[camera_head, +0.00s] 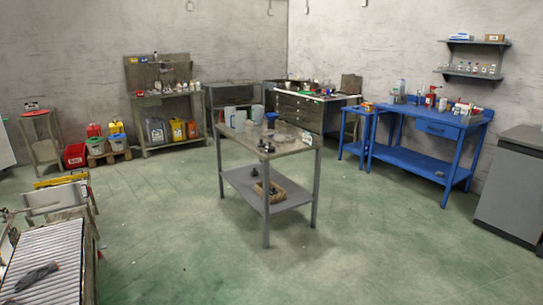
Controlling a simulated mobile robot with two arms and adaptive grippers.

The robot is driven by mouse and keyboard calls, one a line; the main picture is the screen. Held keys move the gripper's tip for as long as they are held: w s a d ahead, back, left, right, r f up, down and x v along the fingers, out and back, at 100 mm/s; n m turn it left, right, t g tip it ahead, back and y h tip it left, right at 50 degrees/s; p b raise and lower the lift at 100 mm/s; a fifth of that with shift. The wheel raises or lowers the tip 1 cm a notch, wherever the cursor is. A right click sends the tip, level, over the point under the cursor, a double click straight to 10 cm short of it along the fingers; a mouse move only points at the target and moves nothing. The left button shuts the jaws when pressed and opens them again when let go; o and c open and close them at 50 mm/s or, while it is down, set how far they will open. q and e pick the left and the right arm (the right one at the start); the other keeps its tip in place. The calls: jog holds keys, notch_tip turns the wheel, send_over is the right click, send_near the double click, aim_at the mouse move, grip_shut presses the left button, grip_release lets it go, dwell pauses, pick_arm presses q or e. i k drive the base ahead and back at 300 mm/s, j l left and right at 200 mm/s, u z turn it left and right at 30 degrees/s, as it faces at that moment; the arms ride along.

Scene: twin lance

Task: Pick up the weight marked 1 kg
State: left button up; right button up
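No weight with a readable 1 kg mark shows; any markings are too small to read. A grey metal table (290,147) stands in the middle of the room. Small dark items (267,142) sit on its top, and I cannot tell whether they are weights. On its lower shelf is a brown basket (272,196) with dark objects in or beside it, too small to identify. Neither of my grippers is in view.
A blue workbench (425,118) stands right, a grey cabinet (511,195) at the right edge. A cluttered bench (160,98) and drawer unit (300,110) line the back. A roller conveyor (50,255) is at lower left. Floor around the middle table is clear.

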aim_at(269, 148)
jog(key=i+l, duration=0.25)
jog(key=i, duration=0.15)
jog(key=i+l+z, duration=0.1)
jog(key=i+l, duration=0.15)
jog(key=i, duration=0.15)
jog(key=i+l, duration=0.25)
jog(key=i, duration=0.15)
jog(key=i+l, duration=0.2)
jog(key=i, duration=0.25)
jog(key=l+z, duration=0.05)
